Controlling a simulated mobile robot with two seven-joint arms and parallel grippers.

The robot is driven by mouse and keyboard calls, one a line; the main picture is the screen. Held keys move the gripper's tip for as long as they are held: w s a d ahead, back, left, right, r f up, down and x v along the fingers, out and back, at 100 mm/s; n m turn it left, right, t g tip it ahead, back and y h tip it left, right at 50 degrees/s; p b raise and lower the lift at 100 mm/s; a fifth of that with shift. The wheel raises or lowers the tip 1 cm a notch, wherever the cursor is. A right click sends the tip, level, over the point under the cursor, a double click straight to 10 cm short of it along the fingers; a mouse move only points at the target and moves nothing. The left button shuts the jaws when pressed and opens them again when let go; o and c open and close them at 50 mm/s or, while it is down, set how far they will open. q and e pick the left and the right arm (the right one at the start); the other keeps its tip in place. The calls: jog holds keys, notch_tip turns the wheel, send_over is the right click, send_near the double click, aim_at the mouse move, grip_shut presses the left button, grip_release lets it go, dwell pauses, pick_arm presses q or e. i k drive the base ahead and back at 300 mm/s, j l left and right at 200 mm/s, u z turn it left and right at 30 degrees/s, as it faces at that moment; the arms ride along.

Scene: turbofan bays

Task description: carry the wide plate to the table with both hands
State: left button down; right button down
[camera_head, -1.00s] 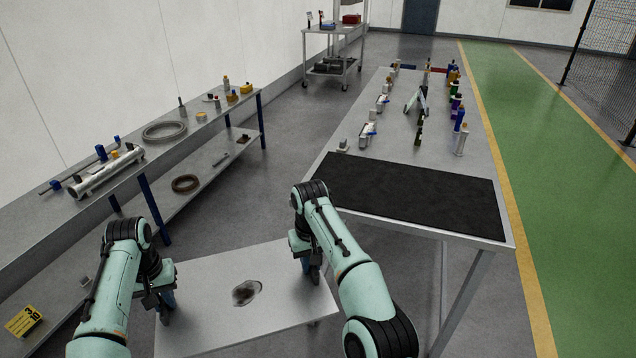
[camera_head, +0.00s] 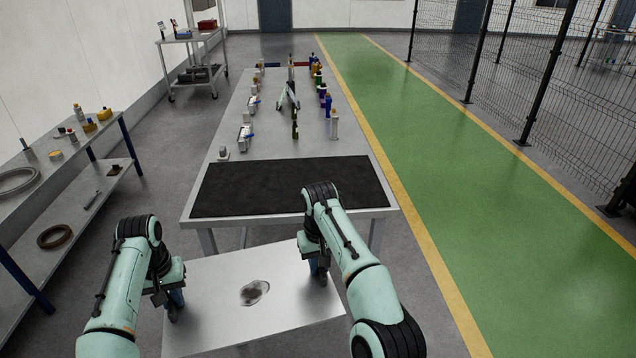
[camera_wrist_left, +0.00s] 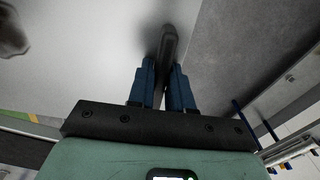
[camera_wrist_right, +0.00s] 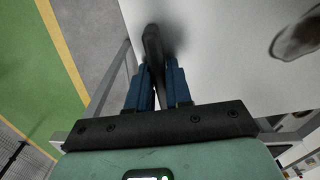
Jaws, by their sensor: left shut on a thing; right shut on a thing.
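The wide plate (camera_head: 222,300) is a pale, flat rectangular sheet with a dark smudge near its middle, held in front of me below table height. My left gripper (camera_head: 174,308) is shut on a dark handle at the plate's left side; the handle (camera_wrist_left: 168,48) shows between the blue fingers in the left wrist view. My right gripper (camera_head: 320,272) is shut on the handle at the right side, seen in the right wrist view (camera_wrist_right: 153,50). The table (camera_head: 268,125) stands ahead with a black mat (camera_head: 290,187) on its near end.
Several bottles and fixtures stand on the table's far part; the mat is bare. A shelf bench (camera_head: 100,140) with a ring and small parts is at the left. A cart (camera_head: 192,62) stands at the back. A green walkway (camera_head: 430,170) and mesh fence lie to the right.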

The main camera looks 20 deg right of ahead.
aim_at(290, 182)
jog(key=i+z, duration=0.4)
jog(key=i, duration=1.1)
